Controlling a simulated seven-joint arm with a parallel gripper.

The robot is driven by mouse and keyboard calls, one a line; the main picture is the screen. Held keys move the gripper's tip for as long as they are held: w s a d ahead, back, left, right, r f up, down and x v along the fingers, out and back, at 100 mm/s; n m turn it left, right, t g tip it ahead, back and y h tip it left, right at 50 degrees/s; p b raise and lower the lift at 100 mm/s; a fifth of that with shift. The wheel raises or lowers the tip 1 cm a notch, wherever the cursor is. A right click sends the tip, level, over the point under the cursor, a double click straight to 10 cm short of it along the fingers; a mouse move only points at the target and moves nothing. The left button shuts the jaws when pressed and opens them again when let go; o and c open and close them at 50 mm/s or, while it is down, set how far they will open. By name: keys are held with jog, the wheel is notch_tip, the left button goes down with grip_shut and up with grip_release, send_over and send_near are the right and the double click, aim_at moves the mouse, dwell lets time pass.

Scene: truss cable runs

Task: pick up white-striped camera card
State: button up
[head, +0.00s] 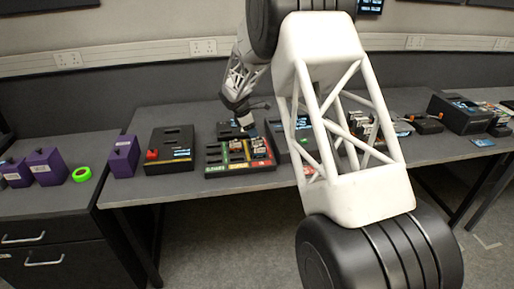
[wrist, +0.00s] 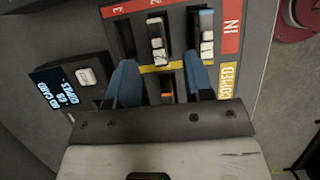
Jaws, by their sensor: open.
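My gripper (wrist: 160,64) is open, its two blue fingers pointing into the sorting tray in the wrist view. In the head view my gripper (head: 246,127) is over the back of the tray (head: 240,167). Between the fingers is a dark slot with a small orange-marked card (wrist: 167,92), partly hidden by the gripper. Just beyond the fingertips, in the row marked IN, stand a pale-and-dark banded card (wrist: 157,40) and a card with a bluish top and white parts (wrist: 207,35). I cannot tell for sure which is the white-striped camera card. Nothing is held.
A card copier with a lit screen (wrist: 62,88) and a white piece (wrist: 86,77) on it is left of the tray in the wrist view. In the head view, a black panel (head: 170,150) and purple boxes (head: 123,157) stand left.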

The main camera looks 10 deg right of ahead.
aim_at(257, 139)
jog(key=shift+x, duration=1.2)
jog(key=shift+x, duration=2.6)
jog(key=shift+w, duration=0.15)
grip_shut()
